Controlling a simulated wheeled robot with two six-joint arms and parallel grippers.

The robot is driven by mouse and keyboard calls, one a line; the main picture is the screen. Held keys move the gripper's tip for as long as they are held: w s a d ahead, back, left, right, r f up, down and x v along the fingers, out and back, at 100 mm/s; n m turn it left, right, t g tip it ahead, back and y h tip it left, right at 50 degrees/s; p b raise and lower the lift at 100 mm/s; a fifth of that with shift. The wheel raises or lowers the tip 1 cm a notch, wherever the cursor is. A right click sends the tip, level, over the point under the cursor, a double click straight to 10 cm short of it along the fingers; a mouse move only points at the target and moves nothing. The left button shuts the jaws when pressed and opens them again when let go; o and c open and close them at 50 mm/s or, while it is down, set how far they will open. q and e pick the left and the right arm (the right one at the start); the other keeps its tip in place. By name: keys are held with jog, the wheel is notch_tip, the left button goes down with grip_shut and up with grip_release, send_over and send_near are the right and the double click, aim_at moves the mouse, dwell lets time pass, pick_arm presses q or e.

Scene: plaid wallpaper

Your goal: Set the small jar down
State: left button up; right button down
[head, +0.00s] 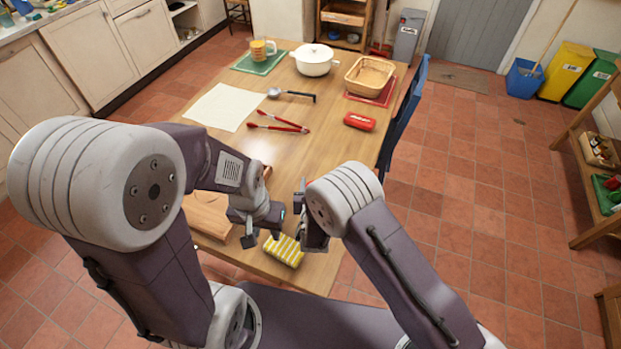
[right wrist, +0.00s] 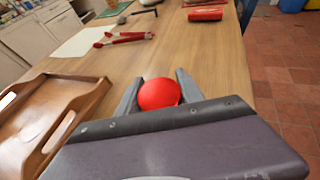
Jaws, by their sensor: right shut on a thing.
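The small jar shows in the right wrist view as a round red top (right wrist: 158,94); its sides and base are hidden. My right gripper (right wrist: 158,92) is shut on it, one grey finger on either side. Whether the jar touches the wooden table (right wrist: 215,70) cannot be told. In the head view the right gripper (head: 312,238) is over the table's near part and the jar is mostly hidden by my arm. My left gripper (head: 262,236) is just left of it, fingers apart, with nothing seen between them.
A wooden tray (right wrist: 50,112) lies close left of the right gripper. A yellow striped cloth (head: 284,250) is at the near edge. Red tongs (head: 279,121), a red case (head: 359,121), a ladle (head: 290,94), white pot (head: 314,60) and basket (head: 369,76) lie farther back. The table's middle right is clear.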

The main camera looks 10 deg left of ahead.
jog(key=x, duration=0.2)
jog(key=shift+w+f, duration=0.2)
jog(key=shift+f, duration=0.1)
notch_tip(320, 180, down, 4)
jog(key=shift+f, duration=0.1)
jog(key=shift+f+b, duration=0.15)
jog(key=shift+b, duration=0.15)
jog(key=c, duration=0.7)
grip_release()
jog(key=shift+c, duration=0.2)
